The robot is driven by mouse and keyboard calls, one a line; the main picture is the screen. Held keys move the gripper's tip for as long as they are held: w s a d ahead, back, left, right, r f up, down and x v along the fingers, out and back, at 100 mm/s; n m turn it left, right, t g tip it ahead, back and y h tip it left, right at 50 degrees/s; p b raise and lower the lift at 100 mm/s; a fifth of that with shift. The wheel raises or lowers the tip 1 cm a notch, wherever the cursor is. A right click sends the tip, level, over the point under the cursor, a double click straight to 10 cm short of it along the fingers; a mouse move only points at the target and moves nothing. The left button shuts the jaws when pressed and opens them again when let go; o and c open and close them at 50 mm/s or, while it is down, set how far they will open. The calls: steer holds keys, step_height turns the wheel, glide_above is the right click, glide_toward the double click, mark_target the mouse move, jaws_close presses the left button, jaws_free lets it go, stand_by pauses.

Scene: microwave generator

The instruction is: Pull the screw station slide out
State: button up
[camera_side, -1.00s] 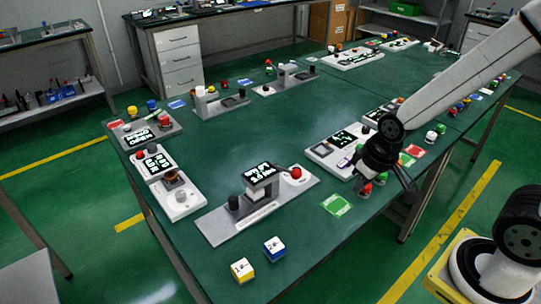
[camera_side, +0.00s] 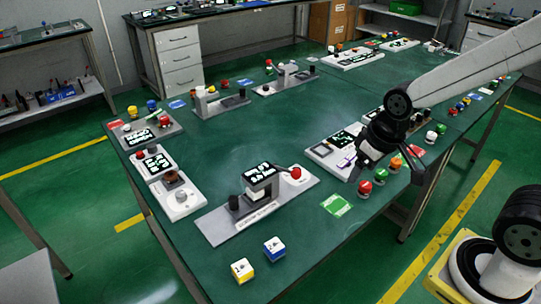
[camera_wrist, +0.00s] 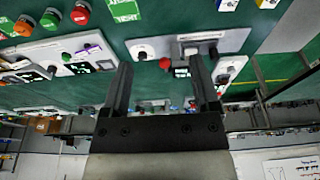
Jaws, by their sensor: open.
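The station that looks like the screw station stands near the front of the green table. It has a grey base plate (camera_side: 222,226), a black round post (camera_side: 234,203), a small bridge with a lit screen (camera_side: 259,172) and a red button (camera_side: 296,172). I cannot tell which part is its slide. My gripper (camera_side: 386,184) is open and empty, above the table's right side and apart from the station.
Red (camera_side: 365,187), green (camera_side: 380,176) and orange (camera_side: 395,164) knobs stand close below my gripper. A green card (camera_side: 336,205) lies between them and the station. Yellow (camera_side: 242,270) and blue (camera_side: 274,248) cubes stand at the front edge. The table's middle is clear.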

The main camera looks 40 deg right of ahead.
steer(key=m+g, duration=0.3)
glide_above(233, 198)
step_height(233, 198, down, 16)
steer(key=shift+r, duration=0.2)
stand_by(0.7)
steer(key=shift+f, duration=0.1)
steer(key=shift+f, duration=3.75)
jaws_close()
